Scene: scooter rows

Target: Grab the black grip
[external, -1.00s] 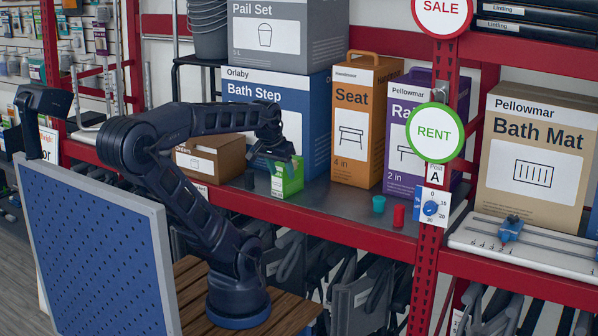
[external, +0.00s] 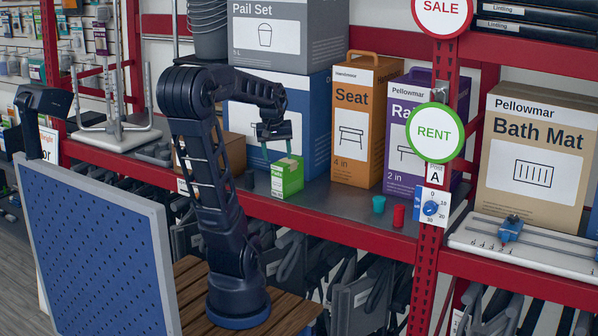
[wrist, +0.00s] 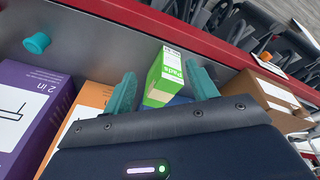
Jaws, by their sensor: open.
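The black grip (external: 249,181) looks like a small dark upright piece on the grey shelf, just left of the green box (external: 287,178). I cannot make it out in the wrist view, where my gripper may hide it. My gripper (external: 277,151) is open and empty, pointing down above the green box, up and to the right of the black grip in the picture. In the wrist view, the teal fingers of my gripper (wrist: 157,80) stand apart with the green box (wrist: 164,76) showing between them.
A teal grip (external: 379,204) and a red grip (external: 398,216) stand near the shelf's front edge. A brown box (external: 232,152) stands left of the black grip. A blue carton (external: 317,125) and an orange Seat carton (external: 364,120) stand behind. A red beam (external: 330,227) edges the shelf.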

